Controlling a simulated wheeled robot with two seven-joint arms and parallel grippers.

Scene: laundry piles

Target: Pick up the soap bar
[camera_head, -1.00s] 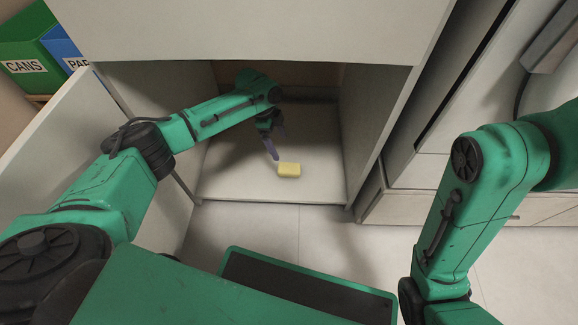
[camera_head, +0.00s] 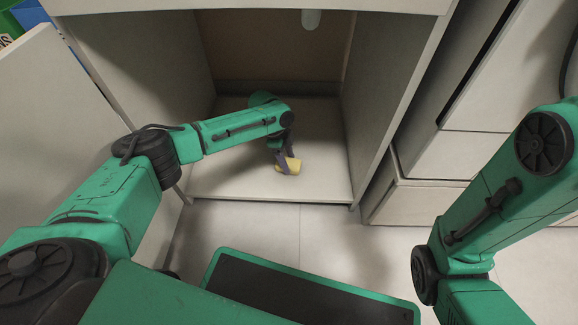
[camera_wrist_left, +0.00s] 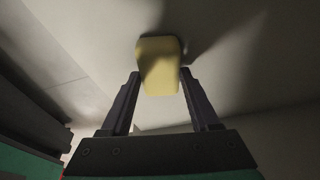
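The soap bar (camera_head: 294,165) is a small yellow block inside the open cabinet, near the middle of its floor in the head view. My left gripper (camera_head: 286,164) reaches in from the left and has its dark fingers on either side of the bar. In the left wrist view, the soap bar (camera_wrist_left: 159,55) sits between the fingertips of the left gripper (camera_wrist_left: 160,75), with hardly any gap at its sides, and sticks out beyond them. The bar looks tilted; I cannot tell how far it is above the floor. My right gripper is out of view.
The cabinet floor (camera_head: 225,182) is otherwise bare. Side walls (camera_head: 385,100) and a top edge (camera_head: 250,5) frame the opening, and the open door (camera_head: 60,110) stands at the left. Drawers (camera_head: 400,202) stand at the right.

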